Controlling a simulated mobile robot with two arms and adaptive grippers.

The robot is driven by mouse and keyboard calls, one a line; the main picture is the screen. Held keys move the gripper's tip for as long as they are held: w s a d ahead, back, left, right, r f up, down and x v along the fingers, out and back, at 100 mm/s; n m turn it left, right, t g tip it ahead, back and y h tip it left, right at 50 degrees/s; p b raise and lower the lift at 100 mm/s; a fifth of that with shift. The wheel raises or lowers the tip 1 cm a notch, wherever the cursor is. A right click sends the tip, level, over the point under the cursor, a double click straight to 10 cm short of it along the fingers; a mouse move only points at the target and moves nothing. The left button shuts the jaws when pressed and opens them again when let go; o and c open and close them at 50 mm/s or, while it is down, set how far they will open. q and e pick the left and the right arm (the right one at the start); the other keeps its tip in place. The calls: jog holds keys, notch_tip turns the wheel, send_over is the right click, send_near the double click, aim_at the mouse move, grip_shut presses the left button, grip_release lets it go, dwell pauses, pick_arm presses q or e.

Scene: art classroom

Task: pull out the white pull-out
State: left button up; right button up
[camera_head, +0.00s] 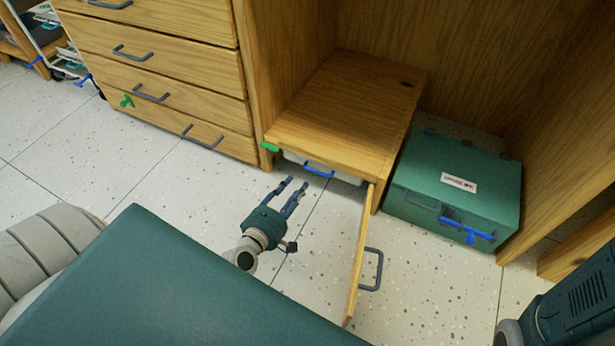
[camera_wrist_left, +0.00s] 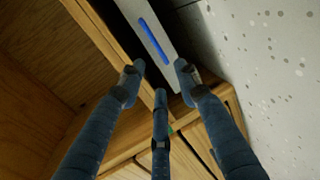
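The white pull-out (camera_head: 345,178) sits low inside a small wooden cabinet (camera_head: 345,105); only its front strip shows in the head view. It carries a blue handle (camera_head: 319,170). My left gripper (camera_head: 296,184) is just in front of the pull-out, its fingers spread and empty, pointing at the handle but apart from it. In the left wrist view the white front (camera_wrist_left: 134,12) and blue handle (camera_wrist_left: 153,40) lie beyond the open fingertips (camera_wrist_left: 158,80). My right gripper is not in view.
The cabinet's door (camera_head: 361,250) stands open to the right of my left gripper, with a grey handle (camera_head: 372,270). A green box (camera_head: 455,180) with a blue latch stands right of the cabinet. Wooden drawers (camera_head: 165,70) are at the left. The floor (camera_head: 150,165) is clear.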

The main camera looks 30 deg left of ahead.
aim_at(310, 169)
pick_arm(q)
jog(key=b+x, duration=0.2)
jog(key=x, duration=0.7)
jog(key=shift+b, duration=0.3)
grip_shut()
